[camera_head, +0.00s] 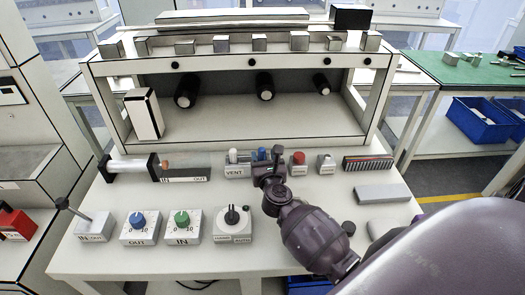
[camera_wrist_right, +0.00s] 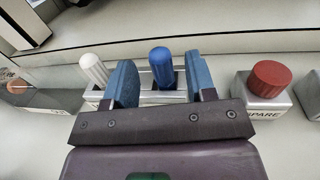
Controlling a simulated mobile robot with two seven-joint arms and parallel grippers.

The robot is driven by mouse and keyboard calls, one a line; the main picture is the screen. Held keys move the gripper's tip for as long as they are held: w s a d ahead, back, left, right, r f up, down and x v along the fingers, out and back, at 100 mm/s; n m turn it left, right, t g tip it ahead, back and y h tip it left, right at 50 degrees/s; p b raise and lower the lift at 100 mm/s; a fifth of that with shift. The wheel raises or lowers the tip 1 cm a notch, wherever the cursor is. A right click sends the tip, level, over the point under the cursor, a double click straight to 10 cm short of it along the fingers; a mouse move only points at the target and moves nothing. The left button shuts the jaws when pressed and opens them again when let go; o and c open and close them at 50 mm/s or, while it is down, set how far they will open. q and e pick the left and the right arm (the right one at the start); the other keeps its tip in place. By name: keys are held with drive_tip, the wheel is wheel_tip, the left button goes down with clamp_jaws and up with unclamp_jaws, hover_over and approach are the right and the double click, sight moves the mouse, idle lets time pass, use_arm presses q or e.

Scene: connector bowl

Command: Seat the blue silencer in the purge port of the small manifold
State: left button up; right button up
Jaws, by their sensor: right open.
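The blue silencer (camera_wrist_right: 162,64) stands roughly upright at the small manifold (camera_wrist_right: 147,97), between the fingers of my right gripper (camera_wrist_right: 161,80). The fingers are open, one on each side of it, with gaps showing. I cannot tell how deep its lower end sits. A ribbed white silencer (camera_wrist_right: 93,68) stands on the same manifold, outside the left finger. In the head view the right gripper (camera_head: 269,168) is over the manifold and hides part of it; the blue silencer (camera_head: 262,154) shows just behind it, with the white one (camera_head: 233,154) to its left. My left gripper is not in view.
A red-capped SPARE block (camera_wrist_right: 268,85) is close to the right finger. Knob blocks (camera_head: 139,227) line the front of the table (camera_head: 105,262). A dark ribbed block (camera_head: 368,163) and grey slabs (camera_head: 382,194) lie at right. A framed shelf (camera_head: 235,66) rises behind.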

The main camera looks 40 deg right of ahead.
drive_tip(key=v, duration=0.8)
drive_tip(key=shift+s+a, duration=0.15)
drive_tip(key=shift+s, duration=0.1)
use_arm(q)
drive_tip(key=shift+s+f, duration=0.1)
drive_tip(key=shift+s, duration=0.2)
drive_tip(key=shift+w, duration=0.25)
